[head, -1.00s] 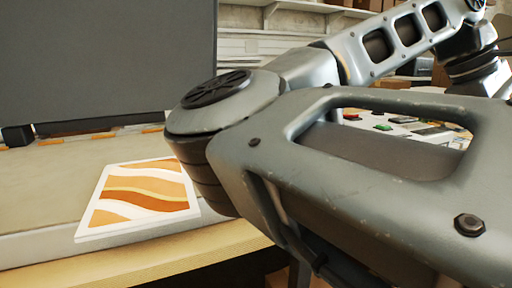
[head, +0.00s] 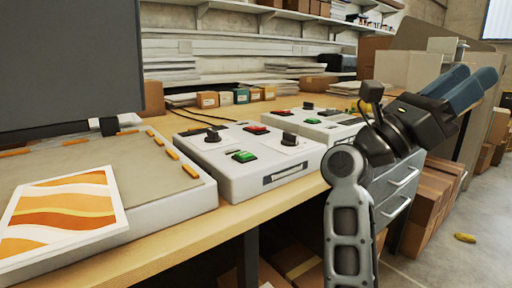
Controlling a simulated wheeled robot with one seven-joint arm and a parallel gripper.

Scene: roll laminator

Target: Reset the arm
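My arm rises at the right of the head view, over the floor side of the bench. My gripper (head: 485,78) is at its far end, pointing up and to the right, clear of the bench. Its two blue-grey fingers lie close together in the picture, and I cannot tell whether they are apart. Nothing shows between them. The orange and white striped sheet (head: 65,212) lies on the flat bed of the machine at the left, far from my gripper.
White control boxes (head: 245,178) with red and green buttons and black knobs stand on the wooden bench (head: 165,240). Small boxes (head: 207,99) and paper stacks are behind. Drawers (head: 400,190) and cardboard cartons (head: 428,205) are at the right. The floor (head: 430,262) there is mostly open.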

